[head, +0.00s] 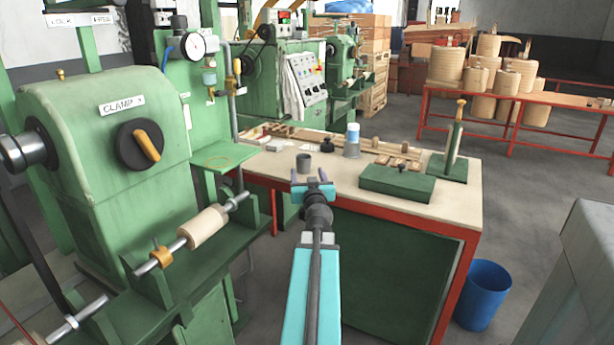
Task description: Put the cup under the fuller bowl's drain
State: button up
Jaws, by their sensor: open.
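A small dark grey cup (303,163) stands upright on the bench top near its left end. My gripper (309,175) is open, with its two fingertips apart, just in front of the cup in the picture; I cannot tell how much depth lies between them. A small bowl with bluish contents (209,78) hangs on the green machine below the round gauge, with a brass drain (211,95) under it. A second brass-coloured fitting (237,67), perhaps with another bowl, shows just right of it. The fill levels are too small to compare.
A green shelf (224,154) juts out below the bowl. The clamp machine (90,140) fills the left. A blue bin (482,293) stands right.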

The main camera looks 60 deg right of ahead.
aim_at(304, 164)
jog(key=shift+o, duration=0.5)
jog(key=shift+a, duration=0.1)
jog(key=shift+p+v, duration=0.7)
jog(key=shift+v, duration=0.1)
jog(key=shift+f, duration=0.1)
jog(key=shift+p+x, duration=0.6)
jog(key=shift+x, duration=3.75)
jog(key=shift+p+x, duration=0.65)
jog(key=shift+x, duration=1.95)
